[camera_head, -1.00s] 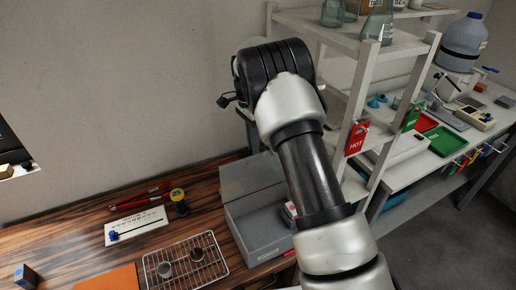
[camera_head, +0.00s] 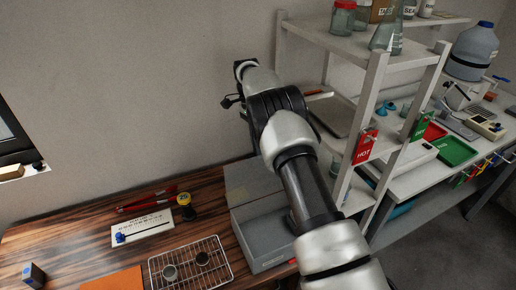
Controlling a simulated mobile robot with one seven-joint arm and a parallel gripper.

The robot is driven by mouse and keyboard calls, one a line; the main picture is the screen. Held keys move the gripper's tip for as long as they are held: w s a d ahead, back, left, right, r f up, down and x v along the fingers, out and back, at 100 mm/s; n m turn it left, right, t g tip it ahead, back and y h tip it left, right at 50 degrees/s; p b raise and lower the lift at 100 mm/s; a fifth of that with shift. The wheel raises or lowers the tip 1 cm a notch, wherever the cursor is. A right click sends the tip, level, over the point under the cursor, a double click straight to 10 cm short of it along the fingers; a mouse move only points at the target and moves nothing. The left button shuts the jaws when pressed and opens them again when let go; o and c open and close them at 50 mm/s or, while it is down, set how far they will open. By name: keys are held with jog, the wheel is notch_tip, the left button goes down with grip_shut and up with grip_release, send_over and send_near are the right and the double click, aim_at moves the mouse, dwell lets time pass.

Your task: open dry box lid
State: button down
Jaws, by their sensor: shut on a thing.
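The dry box (camera_head: 262,266) is a grey open-topped box on the wooden table, left of my arm. Its grey lid (camera_head: 245,180) stands raised at the back, leaning toward the wall, and the box interior shows. My arm crosses in front of the right side of both box and lid. My gripper cannot be made out; my arm links hide that area, so its contact with the lid does not show.
A white shelf unit (camera_head: 366,110) with a red HOT tag (camera_head: 364,147) rises close on the right.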

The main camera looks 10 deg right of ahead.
jog(key=shift+s+f, duration=0.25)
jog(key=shift+f, duration=0.3)
jog(key=c, duration=1.9)
grip_release()
jog(key=shift+w, duration=0.2)
notch_tip(320, 180, up, 10)
jog(key=shift+r, duration=0.15)
